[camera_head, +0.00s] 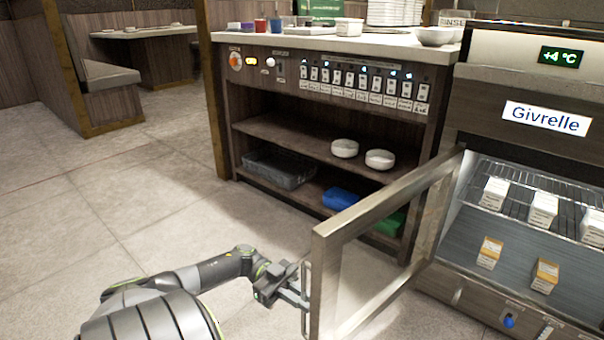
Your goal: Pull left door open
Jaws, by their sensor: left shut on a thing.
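The left door (325,239) of the cooler marked Givrelle is a metal-framed glass door. It stands swung wide open, out from the cooler front toward me. My left gripper (303,298) is at the door's free edge, shut on the upright door handle (306,272). The gripper's fingertips are small in the picture and partly hidden by the handle. My right gripper is not in view.
The open cooler (520,262) has wire shelves with several small cartons (544,208). Left of it stands a wooden counter (300,128) with switches, white bowls (380,159) and a dark crate (279,169). The tiled floor (120,200) at left is clear.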

